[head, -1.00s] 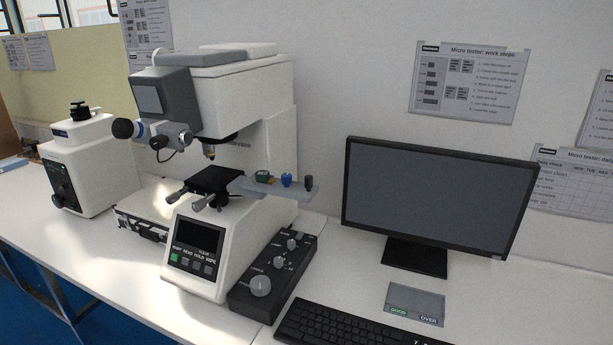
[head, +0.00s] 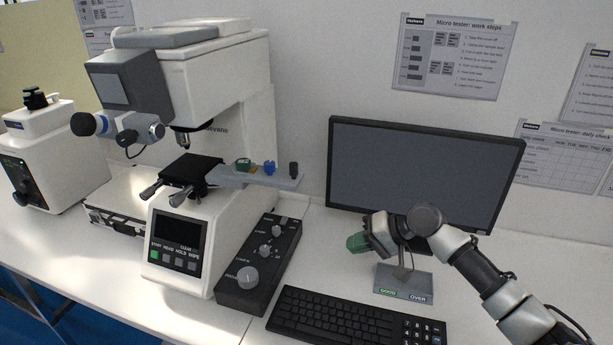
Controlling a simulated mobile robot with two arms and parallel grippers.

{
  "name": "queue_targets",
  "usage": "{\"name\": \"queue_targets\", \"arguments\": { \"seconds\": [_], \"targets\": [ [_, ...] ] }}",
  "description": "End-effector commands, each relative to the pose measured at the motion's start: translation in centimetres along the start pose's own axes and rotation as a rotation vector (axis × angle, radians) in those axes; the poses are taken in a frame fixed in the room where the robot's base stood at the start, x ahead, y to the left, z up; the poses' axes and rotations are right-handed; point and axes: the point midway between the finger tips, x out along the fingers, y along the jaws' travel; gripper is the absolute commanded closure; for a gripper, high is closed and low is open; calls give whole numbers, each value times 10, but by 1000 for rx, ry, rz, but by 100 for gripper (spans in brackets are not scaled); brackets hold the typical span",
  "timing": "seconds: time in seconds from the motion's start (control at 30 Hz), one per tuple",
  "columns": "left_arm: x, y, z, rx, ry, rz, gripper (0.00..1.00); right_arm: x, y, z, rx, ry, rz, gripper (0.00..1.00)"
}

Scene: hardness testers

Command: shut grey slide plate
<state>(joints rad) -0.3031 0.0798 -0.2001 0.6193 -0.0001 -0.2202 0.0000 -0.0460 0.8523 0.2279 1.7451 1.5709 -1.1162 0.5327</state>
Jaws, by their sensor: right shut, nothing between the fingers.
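The grey slide plate (head: 262,181) sticks out to the right from the black stage (head: 190,169) of the white hardness tester (head: 222,92). On it stand a green piece (head: 243,164), a blue piece (head: 269,168) and a black piece (head: 294,169). My right gripper (head: 357,243) has green fingertips and is shut and empty. It hangs in front of the monitor's lower part, to the right of and lower in the picture than the plate's free end, clear of it. My left gripper is not in view.
A black knob box (head: 259,266) stands beside the tester, with a keyboard (head: 345,322) in front. The monitor (head: 422,172) stands at right, with a grey GOOD/OVER tray (head: 404,284) below my right gripper. A smaller white machine (head: 52,160) stands at left.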

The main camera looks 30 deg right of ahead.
Motion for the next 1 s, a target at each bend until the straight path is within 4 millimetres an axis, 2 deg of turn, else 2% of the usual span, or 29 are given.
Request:
{"name": "queue_targets", "arguments": {
  "seconds": [0.03,0.1,0.2,0.3,0.37,0.57,0.9,1.0],
  "targets": [
    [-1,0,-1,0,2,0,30,-23,-22,-24,44,29,-59,100],
    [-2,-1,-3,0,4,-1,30,-48,-47,-46,106,52,-144,100],
    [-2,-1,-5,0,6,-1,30,-75,-73,-66,166,69,-233,100],
    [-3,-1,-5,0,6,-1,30,-89,-86,-76,195,76,-280,100],
    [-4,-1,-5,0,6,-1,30,-90,-90,-78,202,76,-290,100],
    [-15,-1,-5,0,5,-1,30,-70,-99,-80,202,74,-293,100],
    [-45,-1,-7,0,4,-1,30,-2,-120,-87,203,74,-294,100],
    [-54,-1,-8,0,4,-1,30,13,-129,-90,202,73,-293,100]
  ]
}}
